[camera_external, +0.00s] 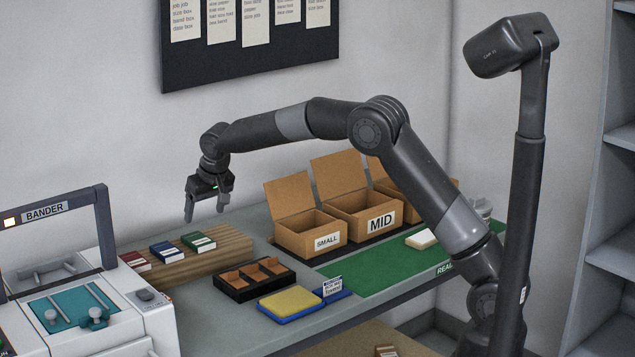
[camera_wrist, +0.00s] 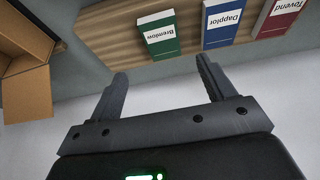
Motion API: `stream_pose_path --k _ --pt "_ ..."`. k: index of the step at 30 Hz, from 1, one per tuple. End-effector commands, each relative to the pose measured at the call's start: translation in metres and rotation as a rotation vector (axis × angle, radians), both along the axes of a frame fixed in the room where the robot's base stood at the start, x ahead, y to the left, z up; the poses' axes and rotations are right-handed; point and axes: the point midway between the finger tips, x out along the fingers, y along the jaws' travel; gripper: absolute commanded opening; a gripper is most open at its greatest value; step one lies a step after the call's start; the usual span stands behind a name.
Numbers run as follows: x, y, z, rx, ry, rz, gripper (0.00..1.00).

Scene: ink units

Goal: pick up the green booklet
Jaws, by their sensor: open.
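The green booklet (camera_external: 198,242) lies at the right end of a row of three on a wooden block. In the wrist view the green booklet (camera_wrist: 158,36) has a white label reading "Bremlow" and shows beyond my fingers, roughly between their tips. My gripper (camera_external: 206,213) is open and empty, above the block and apart from the booklet. In the wrist view my gripper's two fingers (camera_wrist: 162,80) are spread wide. The blue booklet (camera_external: 167,252) is beside the green one, and the red booklet (camera_external: 134,261) is at the left.
The ribbed wooden block (camera_external: 225,248) bears the booklets. A black divided tray (camera_external: 253,280), a yellow pad (camera_external: 290,302) and open cardboard boxes (camera_external: 308,235) stand to the right. The white bander machine (camera_external: 70,300) stands at the left. The air around my gripper is clear.

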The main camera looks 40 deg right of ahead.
Motion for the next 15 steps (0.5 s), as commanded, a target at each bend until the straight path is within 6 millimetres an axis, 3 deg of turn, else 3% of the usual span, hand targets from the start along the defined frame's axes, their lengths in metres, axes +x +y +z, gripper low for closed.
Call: stream_pose_path --k 3,15 --pt "0.008 0.000 -0.020 -0.001 0.002 0.000 0.75" --pt "0.023 0.004 -0.059 0.000 0.002 0.001 0.75"
